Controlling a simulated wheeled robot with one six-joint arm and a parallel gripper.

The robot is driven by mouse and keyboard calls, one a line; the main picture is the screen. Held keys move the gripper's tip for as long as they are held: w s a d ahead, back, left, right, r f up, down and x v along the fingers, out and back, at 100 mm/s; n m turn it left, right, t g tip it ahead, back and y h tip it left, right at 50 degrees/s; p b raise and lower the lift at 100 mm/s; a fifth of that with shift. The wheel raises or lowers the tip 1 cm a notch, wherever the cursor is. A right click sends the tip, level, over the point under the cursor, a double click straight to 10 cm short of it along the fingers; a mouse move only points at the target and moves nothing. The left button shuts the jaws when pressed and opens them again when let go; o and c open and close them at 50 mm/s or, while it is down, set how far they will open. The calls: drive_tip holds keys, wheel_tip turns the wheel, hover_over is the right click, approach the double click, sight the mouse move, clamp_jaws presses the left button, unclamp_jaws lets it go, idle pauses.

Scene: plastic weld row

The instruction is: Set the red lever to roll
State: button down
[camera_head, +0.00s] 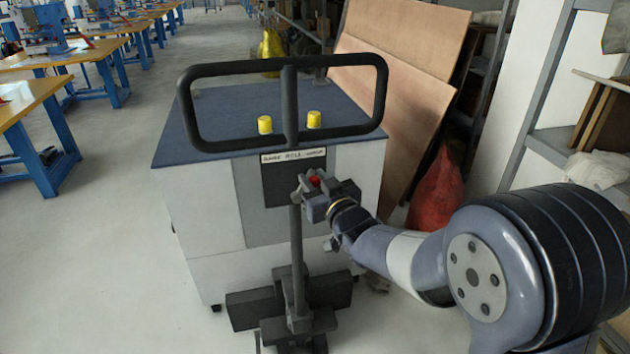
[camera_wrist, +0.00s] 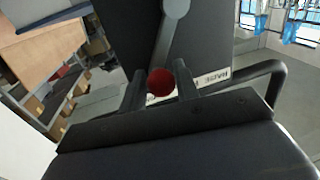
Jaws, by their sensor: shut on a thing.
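The red lever shows as a round red knob (camera_head: 314,181) in front of a dark plate (camera_head: 283,184) on the pale cabinet. A white label (camera_head: 293,156) above the plate carries small words, which seem to include roll. My gripper (camera_head: 316,192) is shut on the red knob. In the wrist view the knob (camera_wrist: 160,82) sits between the two fingers, and the grey lever arm (camera_wrist: 170,42) runs from it to a round pivot, tilted slightly. Part of the label (camera_wrist: 213,78) shows beside the right finger. I cannot tell which word the lever points at.
A black push handle (camera_head: 185,110) loops over the cabinet's blue top (camera_head: 235,103), which has two yellow caps (camera_head: 265,125). A dark upright post (camera_head: 298,255) stands left of my gripper. Shelving (camera_head: 540,85) and leaning boards (camera_head: 385,120) lie right; the floor (camera_head: 110,240) at left is clear.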

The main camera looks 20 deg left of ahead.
drive_tip(key=shift+s+f, duration=0.1)
drive_tip(key=shift+s+a+n+b, duration=0.15)
drive_tip(key=shift+a+n+b, duration=0.15)
drive_tip(key=shift+n+b, duration=0.3)
drive_tip(key=a+n+b, duration=0.1)
drive_tip(key=s+n+b, duration=0.1)
drive_tip(key=n+b, duration=0.1)
drive_tip(key=a+n+h+b, duration=0.1)
drive_tip(key=b, duration=0.1)
drive_tip(key=shift+s+a+r+n+g, duration=0.3)
drive_tip(key=shift+r, duration=0.1)
drive_tip(key=c, duration=1.2)
unclamp_jaws()
drive_tip(key=shift+o, duration=0.2)
drive_tip(key=shift+r, duration=0.1)
drive_tip(key=v, duration=1)
drive_tip(key=shift+s+d, duration=0.25)
drive_tip(key=shift+s, duration=0.1)
